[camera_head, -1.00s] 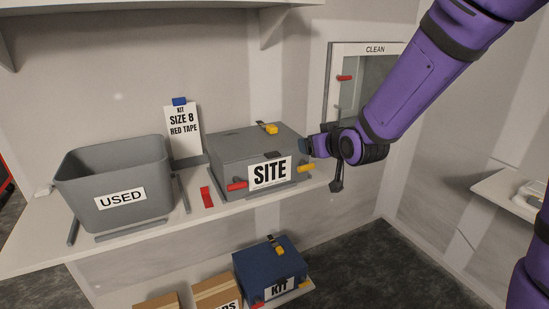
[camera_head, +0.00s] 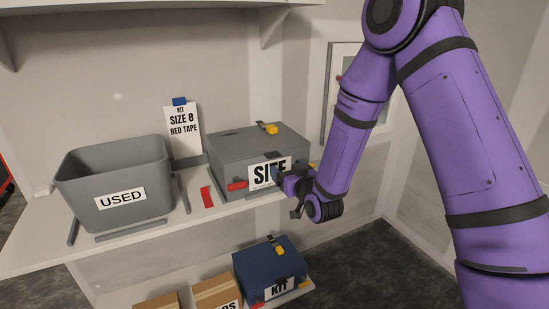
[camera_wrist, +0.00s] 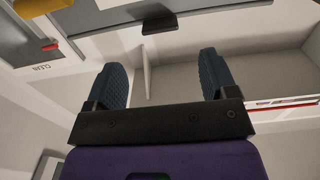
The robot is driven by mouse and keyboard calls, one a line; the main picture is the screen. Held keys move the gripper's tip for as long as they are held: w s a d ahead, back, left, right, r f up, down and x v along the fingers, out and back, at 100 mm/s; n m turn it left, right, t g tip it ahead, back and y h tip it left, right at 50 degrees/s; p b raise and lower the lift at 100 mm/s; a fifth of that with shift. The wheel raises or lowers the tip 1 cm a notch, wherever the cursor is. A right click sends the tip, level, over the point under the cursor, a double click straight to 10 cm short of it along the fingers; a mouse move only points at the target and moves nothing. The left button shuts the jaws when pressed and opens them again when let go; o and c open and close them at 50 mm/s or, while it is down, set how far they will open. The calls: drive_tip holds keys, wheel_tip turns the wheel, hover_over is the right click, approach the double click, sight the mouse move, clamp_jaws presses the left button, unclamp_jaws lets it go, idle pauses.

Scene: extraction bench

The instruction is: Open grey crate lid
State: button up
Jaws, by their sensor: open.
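The grey crate (camera_head: 228,152), with a SITE label, stands on the bench shelf. Its lid (camera_head: 245,135) lies flat and shut. A dark tab (camera_head: 274,154) sticks out at the lid's front edge. A red latch handle (camera_head: 237,185) is at the front left; a yellow one (camera_head: 312,165) at the front right is mostly hidden by my arm. My gripper (camera_head: 277,174) is open in front of the crate, below the tab, and covers part of the label. In the wrist view its two fingers (camera_wrist: 163,78) are apart with nothing between them; a dark tab (camera_wrist: 160,22) is beyond them.
A grey bin marked USED (camera_head: 120,180) stands left of the crate. A card (camera_head: 183,135) stands behind, between them. A red strip (camera_head: 207,197) lies on the shelf. A blue KIT crate (camera_head: 265,268) and cardboard boxes (camera_head: 215,292) are below.

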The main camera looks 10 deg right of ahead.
sight(275, 155)
drive_tip(key=x, duration=0.8)
drive_tip(key=shift+w+f, duration=0.1)
drive_tip(key=shift+w, duration=0.3)
